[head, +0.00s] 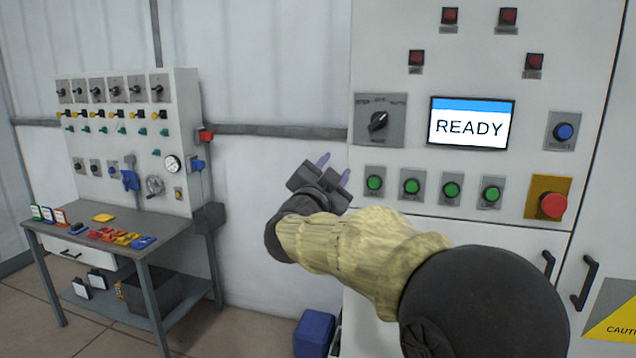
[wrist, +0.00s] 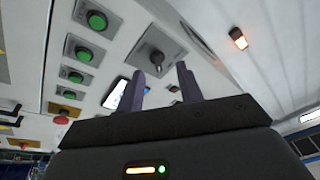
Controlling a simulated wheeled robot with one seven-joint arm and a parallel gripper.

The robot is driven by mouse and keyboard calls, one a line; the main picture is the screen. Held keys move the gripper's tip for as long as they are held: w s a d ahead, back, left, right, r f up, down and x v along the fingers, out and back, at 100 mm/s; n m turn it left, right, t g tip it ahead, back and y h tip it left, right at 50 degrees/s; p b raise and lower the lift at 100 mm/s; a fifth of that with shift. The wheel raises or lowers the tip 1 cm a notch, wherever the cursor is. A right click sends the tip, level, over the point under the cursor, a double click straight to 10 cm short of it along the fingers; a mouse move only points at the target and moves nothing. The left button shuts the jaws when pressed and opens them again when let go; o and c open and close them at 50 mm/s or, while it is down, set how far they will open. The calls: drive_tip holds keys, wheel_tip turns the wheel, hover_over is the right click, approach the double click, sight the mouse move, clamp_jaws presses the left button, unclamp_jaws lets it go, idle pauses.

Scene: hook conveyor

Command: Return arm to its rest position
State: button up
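My gripper (head: 333,169) is in the middle of the head view, raised in front of the white wall, just left of the control cabinet (head: 480,228). Its two purple fingers are apart, with nothing between them. In the wrist view the fingers of my gripper (wrist: 160,88) also stand apart and empty, with the cabinet's panel behind them. My arm, in a tan sleeve, reaches in from the lower right. The gripper appears to touch nothing.
The cabinet carries a READY screen (head: 469,123), a rotary mode switch (head: 379,121), several green buttons (head: 451,190) and a red emergency button (head: 552,205). A workbench (head: 180,222) with a switch panel stands left. A blue bin (head: 314,333) is on the floor below my arm.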

drive_tip(key=s+d+f+n+g+y+p, duration=0.15)
drive_tip(key=s+f+n+g+y, duration=0.3)
drive_tip(key=f, duration=0.65)
drive_tip(key=s+d+f+n+g+y+p, duration=0.1)
drive_tip(key=s+d+f+n+g+y, duration=0.15)
drive_tip(key=f+n+y, duration=0.6)
drive_tip(key=s+d+f+g+h, duration=0.2)
drive_tip(key=s+d+f+g, duration=0.1)
drive_tip(key=s+f, duration=0.4)
drive_tip(key=s+d+f+g+h, duration=0.2)
drive_tip(key=s+d+f+g, duration=0.2)
drive_tip(key=s, duration=1)
wheel_tip(320, 180, down, 4)
drive_tip(key=g, duration=0.2)
drive_tip(key=shift+s+m+g+h+p, duration=0.25)
drive_tip(key=shift+m+g+h+p, duration=0.05)
drive_tip(key=shift+m+h+p, duration=0.1)
drive_tip(key=shift+f, duration=0.1)
